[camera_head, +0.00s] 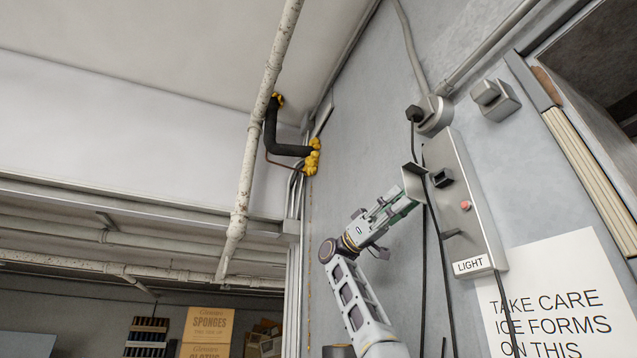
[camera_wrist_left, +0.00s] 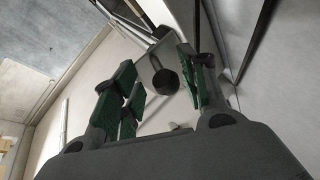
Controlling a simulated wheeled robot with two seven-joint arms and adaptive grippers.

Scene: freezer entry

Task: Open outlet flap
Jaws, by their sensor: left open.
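A grey metal switch box (camera_head: 462,205) on the wall carries a dark square outlet (camera_head: 443,178). A thin grey plate that looks like the outlet flap (camera_head: 412,181) stands out from the box's left edge. My left gripper (camera_head: 404,203) is just below and left of this plate, fingers pointing up and right. Contact with it cannot be told. In the left wrist view my left gripper (camera_wrist_left: 155,85) is open, its green pads apart. A round dark part (camera_wrist_left: 165,82) on a pale plate (camera_wrist_left: 149,72) shows between and beyond the fingers. My right gripper is not in view.
A red button (camera_head: 465,205) and a LIGHT label sit on the box. A black plug (camera_head: 414,113) is in a round fitting above, and its cable hangs past the box's left side. A paper sign (camera_head: 562,295) is at lower right. A pipe (camera_head: 250,150) stands left.

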